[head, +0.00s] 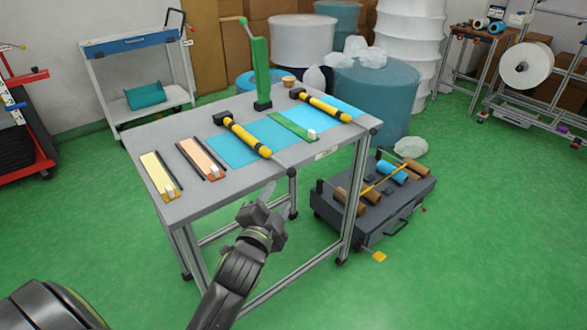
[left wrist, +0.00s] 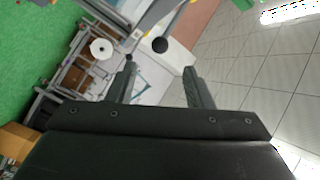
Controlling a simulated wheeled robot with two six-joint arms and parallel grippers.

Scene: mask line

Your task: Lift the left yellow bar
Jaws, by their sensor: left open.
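My left gripper (head: 274,208) is open and empty, off the near edge of the table, apart from the bar and nearer to me. In the left wrist view its two fingers (left wrist: 160,75) stand apart with nothing between them. My right gripper is not in view.
The worktable (head: 190,207) also holds a green hand press (head: 260,70), a yellow strip and an orange strip at left. A grey case (head: 375,218) with brown and blue rolls stands on the floor at right. Green floor is clear in front.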

